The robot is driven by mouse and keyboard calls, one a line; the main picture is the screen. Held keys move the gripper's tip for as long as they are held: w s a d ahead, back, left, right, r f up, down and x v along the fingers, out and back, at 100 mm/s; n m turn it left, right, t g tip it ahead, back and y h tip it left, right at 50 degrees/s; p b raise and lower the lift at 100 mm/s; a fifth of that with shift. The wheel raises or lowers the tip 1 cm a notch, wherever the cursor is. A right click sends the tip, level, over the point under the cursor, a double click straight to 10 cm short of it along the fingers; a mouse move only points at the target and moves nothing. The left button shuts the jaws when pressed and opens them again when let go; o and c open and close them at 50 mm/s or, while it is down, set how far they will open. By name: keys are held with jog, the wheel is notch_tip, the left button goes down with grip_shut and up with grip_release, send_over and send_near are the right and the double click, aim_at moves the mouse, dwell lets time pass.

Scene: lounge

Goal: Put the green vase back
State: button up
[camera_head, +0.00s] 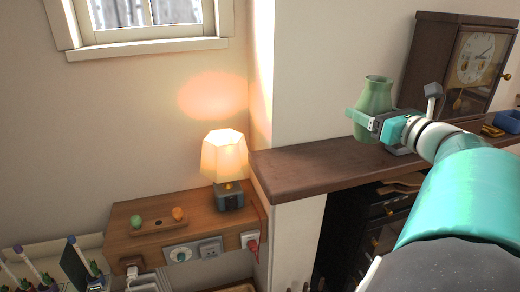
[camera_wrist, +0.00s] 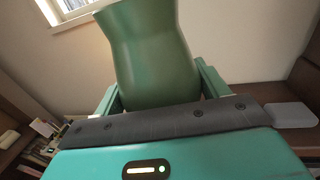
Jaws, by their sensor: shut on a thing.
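The green vase (camera_head: 376,93) is upright in my gripper (camera_head: 364,122), at the mantel shelf (camera_head: 300,170) in the head view. My gripper is shut around the lower part of the vase. In the wrist view the vase (camera_wrist: 148,52) fills the upper middle, between the two teal fingers of my gripper (camera_wrist: 158,88).
A wooden clock (camera_head: 455,65) stands on the shelf behind and right of the vase. A blue tray (camera_head: 508,121) lies farther right. The shelf's left end is bare. A lit lamp (camera_head: 224,157) stands on a lower wooden ledge (camera_head: 120,222) at left, near a small tray (camera_head: 158,228).

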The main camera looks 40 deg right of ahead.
jog(key=w+a+f, duration=0.1)
jog(key=w+f, duration=0.3)
jog(key=w+a+f, duration=0.1)
jog(key=w+f, duration=0.3)
jog(key=w, duration=0.1)
jog(key=w+a+f, duration=0.1)
jog(key=w+f, duration=0.3)
jog(key=shift+w+a+f, duration=0.1)
jog(key=shift+w+a, duration=0.15)
jog(key=shift+w, duration=0.1)
jog(key=shift+s+f, duration=0.1)
jog(key=shift+f, duration=0.3)
jog(key=o, duration=1.3)
jog(key=shift+f, duration=0.15)
jog(key=shift+c, duration=0.2)
